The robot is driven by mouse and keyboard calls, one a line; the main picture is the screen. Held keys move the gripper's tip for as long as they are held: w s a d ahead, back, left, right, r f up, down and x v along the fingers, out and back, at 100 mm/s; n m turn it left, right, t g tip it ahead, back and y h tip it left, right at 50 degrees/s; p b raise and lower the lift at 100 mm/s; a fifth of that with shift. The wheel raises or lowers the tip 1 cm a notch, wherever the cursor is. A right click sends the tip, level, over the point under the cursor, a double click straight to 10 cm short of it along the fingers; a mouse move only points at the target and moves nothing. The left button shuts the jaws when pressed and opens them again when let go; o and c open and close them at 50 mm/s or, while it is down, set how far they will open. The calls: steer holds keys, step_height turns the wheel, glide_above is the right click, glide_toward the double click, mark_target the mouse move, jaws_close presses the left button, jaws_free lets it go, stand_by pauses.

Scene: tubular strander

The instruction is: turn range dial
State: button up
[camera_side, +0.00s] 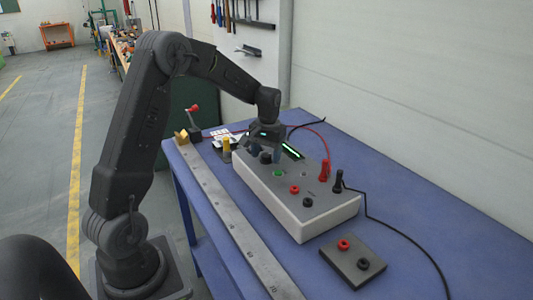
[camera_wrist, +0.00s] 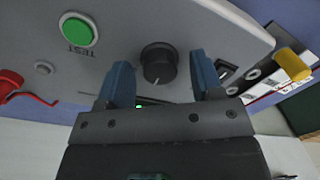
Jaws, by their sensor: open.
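The range dial is a black round knob (camera_wrist: 159,64) with a pale pointer mark, on the grey top panel of a white-sided tester box (camera_side: 309,220). In the side view the dark knob (camera_side: 265,157) shows beside my gripper (camera_side: 265,152), which is over the far end of the box. In the wrist view my gripper (camera_wrist: 160,82) has its two blue fingers apart, one to each side of the dial. The fingers do not appear to press on it. How deep they reach beside it I cannot tell.
A green TEST button (camera_wrist: 78,31) is near the dial. Red and black plugs with cables (camera_side: 325,171) stand at the box's right side. A two-socket block (camera_side: 352,261) lies in front. A metal ruler (camera_side: 222,205) runs along the blue bench's left edge.

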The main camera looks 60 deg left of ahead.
steer(key=shift+c, duration=0.4)
steer(key=c, duration=0.8)
steer(key=shift+c, duration=0.2)
steer(key=shift+m, duration=0.4)
steer(key=m, duration=0.3)
steer(key=shift+m, duration=0.3)
steer(key=shift+m+t, duration=0.3)
steer(key=shift+m, duration=2)
steer(key=o, duration=0.9)
